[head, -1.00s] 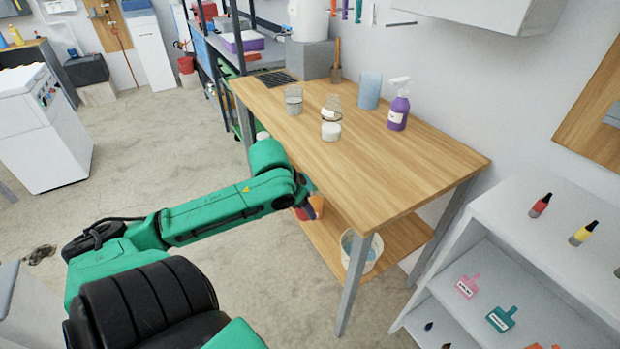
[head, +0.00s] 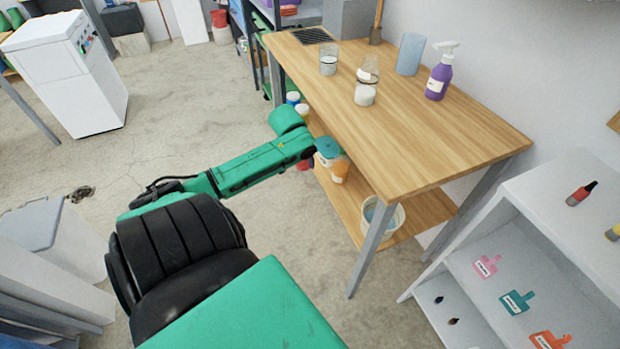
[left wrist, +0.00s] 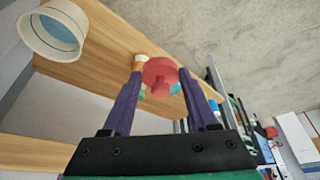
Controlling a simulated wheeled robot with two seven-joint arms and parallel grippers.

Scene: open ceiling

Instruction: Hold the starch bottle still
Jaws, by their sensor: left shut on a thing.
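My left gripper (left wrist: 164,84) reaches to the lower shelf under the wooden workbench. In the left wrist view its two purple fingers stand either side of a red bottle (left wrist: 160,71) and are shut on it. I cannot read a label, so I cannot tell whether it is the starch bottle. In the head view my left arm hides most of it. A teal-topped container (head: 327,147) and an orange bottle (head: 340,170) stand close by on the shelf. My right gripper is not in view.
The lower shelf (head: 428,207) also holds a white bucket (head: 396,218) with blue inside. The workbench top (head: 450,130) above carries glass jars, a blue cylinder and a purple spray bottle (head: 439,75). A white shelf unit (head: 520,240) stands at right. Open floor lies left.

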